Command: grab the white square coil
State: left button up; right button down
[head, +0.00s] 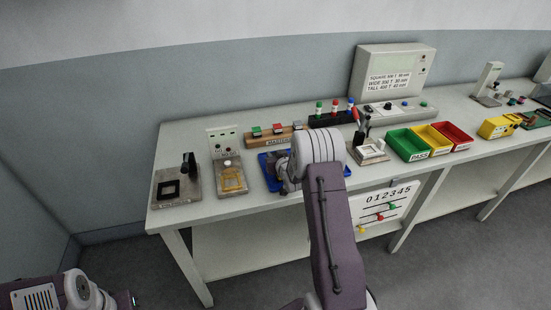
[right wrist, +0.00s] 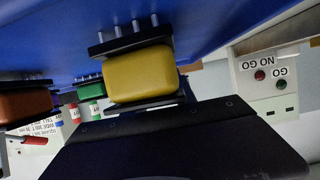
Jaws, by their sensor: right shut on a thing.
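A yellow coil (right wrist: 140,75) with black end flanges and metal pins fills the middle of the right wrist view, close against the blue tray (right wrist: 215,25). My right gripper (right wrist: 180,100) is shut on it; its dark body covers the lower part of that view. In the head view the right gripper (head: 284,172) is over the blue tray (head: 267,178), largely hidden by my white wrist. I cannot make out a white square coil for certain; a white square shape (head: 370,150) shows on a metal fixture right of my arm. My left arm is at the lower left; its jaws are unclear.
An orange-brown coil (right wrist: 27,105) and a green one (right wrist: 90,89) lie near the yellow coil. Two metal fixtures (head: 178,190) stand left of the tray. Green (head: 407,144), yellow and red bins stand right. A labelled grey tester (head: 393,72) is behind.

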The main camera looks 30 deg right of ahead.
jog(key=r, duration=0.4)
jog(key=shift+w+d+r, duration=0.1)
jog(key=shift+d+r, duration=0.2)
jog(key=shift+d, duration=0.05)
jog(key=w+d+r+p, duration=0.2)
jog(key=d+r+p, duration=0.2)
jog(key=d, duration=0.6)
notch_tip(320, 180, up, 2)
jog(key=shift+w+d+r, duration=0.15)
jog(key=shift+w+d, duration=0.2)
